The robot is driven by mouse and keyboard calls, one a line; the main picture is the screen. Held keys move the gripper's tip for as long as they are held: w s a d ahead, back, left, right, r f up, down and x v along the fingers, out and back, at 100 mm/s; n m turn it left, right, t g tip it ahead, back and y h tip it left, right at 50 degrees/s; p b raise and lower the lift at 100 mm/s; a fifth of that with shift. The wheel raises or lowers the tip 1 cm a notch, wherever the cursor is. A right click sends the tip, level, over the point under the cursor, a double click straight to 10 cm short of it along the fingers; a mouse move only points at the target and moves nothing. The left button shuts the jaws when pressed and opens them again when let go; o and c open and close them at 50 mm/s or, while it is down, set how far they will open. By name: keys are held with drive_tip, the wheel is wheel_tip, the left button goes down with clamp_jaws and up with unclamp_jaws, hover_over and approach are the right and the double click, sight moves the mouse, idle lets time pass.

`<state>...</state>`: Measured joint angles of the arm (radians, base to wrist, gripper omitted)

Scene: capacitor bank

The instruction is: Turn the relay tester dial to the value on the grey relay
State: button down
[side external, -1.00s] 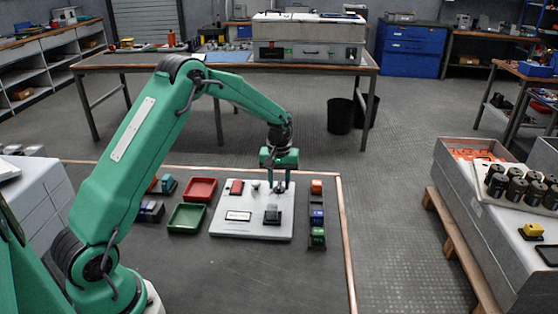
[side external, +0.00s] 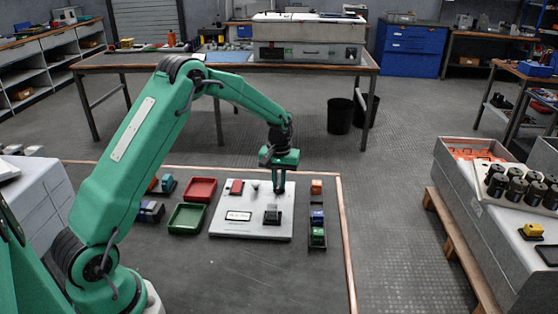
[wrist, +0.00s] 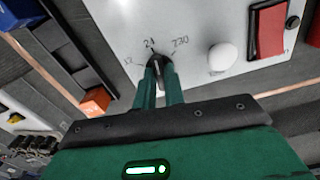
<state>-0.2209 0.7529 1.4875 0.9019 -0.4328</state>
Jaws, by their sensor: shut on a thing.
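The relay tester (side external: 222,226) is a pale panel on the bench. Its dial (wrist: 154,60) shows in the wrist view as a small black knob under the marks 12, 24 and 230. My gripper (wrist: 159,75) is shut on this dial, and the fingers cover most of it. The visible tip of the dial appears to face the 24 mark. In the side view my gripper (side external: 280,188) stands over the back right of the panel, fingers down. The grey relay (side external: 273,209) sits upright in a dark socket at the panel's front right; its value is too small to read.
A red switch (wrist: 268,30) and a white round knob (wrist: 222,56) are beside the dial. A dark rack right of the panel holds orange (side external: 316,187), blue (side external: 317,217) and green (side external: 318,235) relays. Red (side external: 201,190) and green (side external: 187,217) trays lie left. The front bench is clear.

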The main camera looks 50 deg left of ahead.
sight(279, 185)
drive_tip(key=m, duration=0.5)
drive_tip(key=shift+r, duration=0.1)
drive_tip(key=m, duration=0.5)
drive_tip(key=shift+w+m, duration=0.1)
drive_tip(key=shift+m, duration=0.2)
drive_tip(key=c, duration=1.5)
unclamp_jaws()
wheel_tip(279, 185, up, 7)
drive_tip(key=shift+r, duration=0.4)
